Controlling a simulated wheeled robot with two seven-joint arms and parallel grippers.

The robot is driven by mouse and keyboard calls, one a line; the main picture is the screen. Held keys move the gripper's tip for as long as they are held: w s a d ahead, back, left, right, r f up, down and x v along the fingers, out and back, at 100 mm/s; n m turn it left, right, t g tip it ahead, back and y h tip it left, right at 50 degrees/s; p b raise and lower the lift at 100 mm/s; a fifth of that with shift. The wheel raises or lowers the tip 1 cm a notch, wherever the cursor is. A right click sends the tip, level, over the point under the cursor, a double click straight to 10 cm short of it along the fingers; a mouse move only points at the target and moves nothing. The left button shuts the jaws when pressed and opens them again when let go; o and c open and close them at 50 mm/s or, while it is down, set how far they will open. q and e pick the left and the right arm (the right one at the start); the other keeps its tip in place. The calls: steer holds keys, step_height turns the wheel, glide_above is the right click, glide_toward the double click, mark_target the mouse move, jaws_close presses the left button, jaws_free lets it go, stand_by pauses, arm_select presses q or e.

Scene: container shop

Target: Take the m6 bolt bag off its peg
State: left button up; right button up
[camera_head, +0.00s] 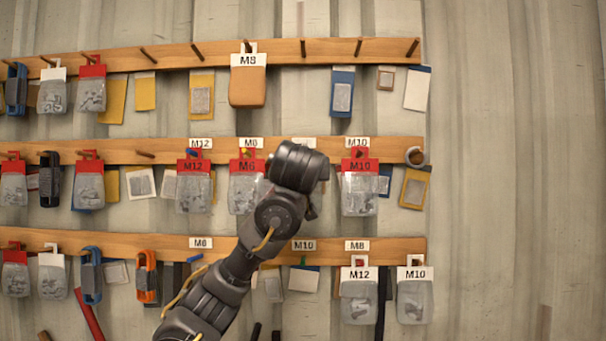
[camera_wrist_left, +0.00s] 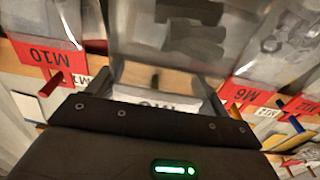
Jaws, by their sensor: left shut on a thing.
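My left gripper (camera_head: 300,168) is at the middle rail in the head view, between a red-header M6 bag (camera_head: 246,190) and a red-header M10 bag (camera_head: 359,192). Its fingers are hidden there by the wrist. In the left wrist view the gripper (camera_wrist_left: 157,88) is shut on a clear bag (camera_wrist_left: 180,35) with dark contents and a white header (camera_wrist_left: 155,102). The header's lettering is upside down and half hidden, perhaps M6. I cannot tell whether this bag is still on its peg. The red-header M6 bag also shows in the left wrist view (camera_wrist_left: 250,96), outside the fingers.
A red-header M12 bag (camera_head: 193,188) hangs left of the M6 bag. An orange-brown M8 pouch (camera_head: 248,86) hangs above. White-header M12 (camera_head: 359,299) and M10 (camera_head: 414,300) bags hang below. Bare pegs stick out. The corrugated wall (camera_head: 520,170) right of the rails is clear.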

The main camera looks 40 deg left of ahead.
arm_select(q)
steer(key=shift+s+d+f+b, duration=0.1)
steer(key=shift+s+d+b, duration=0.3)
steer(key=shift+s+b, duration=0.2)
steer(key=shift+b+v, duration=1)
steer(key=shift+v, duration=0.8)
steer(key=shift+w, duration=0.1)
